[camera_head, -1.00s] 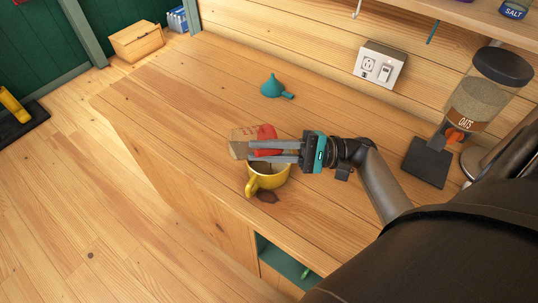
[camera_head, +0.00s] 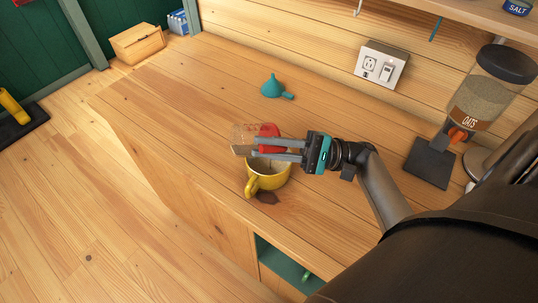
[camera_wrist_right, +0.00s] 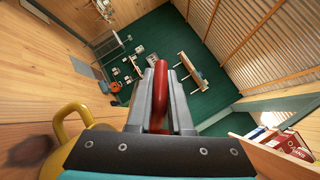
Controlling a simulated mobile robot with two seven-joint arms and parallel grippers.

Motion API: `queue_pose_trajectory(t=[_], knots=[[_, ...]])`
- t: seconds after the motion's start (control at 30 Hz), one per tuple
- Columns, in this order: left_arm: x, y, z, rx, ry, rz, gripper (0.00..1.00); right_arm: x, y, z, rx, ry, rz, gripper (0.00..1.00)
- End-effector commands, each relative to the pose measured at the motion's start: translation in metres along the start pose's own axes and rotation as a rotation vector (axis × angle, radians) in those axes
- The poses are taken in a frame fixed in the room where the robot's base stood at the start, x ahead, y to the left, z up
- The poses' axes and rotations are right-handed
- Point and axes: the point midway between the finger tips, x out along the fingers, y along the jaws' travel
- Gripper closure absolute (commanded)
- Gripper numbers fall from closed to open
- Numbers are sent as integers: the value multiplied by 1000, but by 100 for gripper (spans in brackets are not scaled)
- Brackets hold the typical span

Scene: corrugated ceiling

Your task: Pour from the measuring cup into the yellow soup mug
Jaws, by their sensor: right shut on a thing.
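The measuring cup (camera_head: 243,134) is clear with a red handle (camera_head: 268,131). My right gripper (camera_head: 248,150) is shut on that handle and holds the cup tilted above the yellow soup mug. The handle also shows between the fingers in the right wrist view (camera_wrist_right: 161,83). The yellow soup mug (camera_head: 266,184) stands upright on the counter just below the gripper, its handle toward the front left. Part of the mug shows at the left of the right wrist view (camera_wrist_right: 72,120). The fingers partly hide the cup and the mug's opening. My left gripper is not in view.
A teal funnel (camera_head: 272,87) lies on the wooden counter (camera_head: 190,100) behind the mug. An oats dispenser (camera_head: 482,100) stands at the right, below a shelf. A wall outlet (camera_head: 381,66) is at the back. The counter's left part is clear.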

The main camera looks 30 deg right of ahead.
Motion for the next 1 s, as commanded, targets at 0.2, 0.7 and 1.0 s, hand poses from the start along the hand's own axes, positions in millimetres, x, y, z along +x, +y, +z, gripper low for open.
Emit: queue_pose_trajectory(t=[0.2, 0.7, 1.0], knots=[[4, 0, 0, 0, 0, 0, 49, -2, -1, 0, 7, -11, -22, 100], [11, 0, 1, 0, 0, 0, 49, -5, -3, -1, 27, -36, -67, 100], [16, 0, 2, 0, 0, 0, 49, -8, -4, -1, 39, -50, -96, 100]])
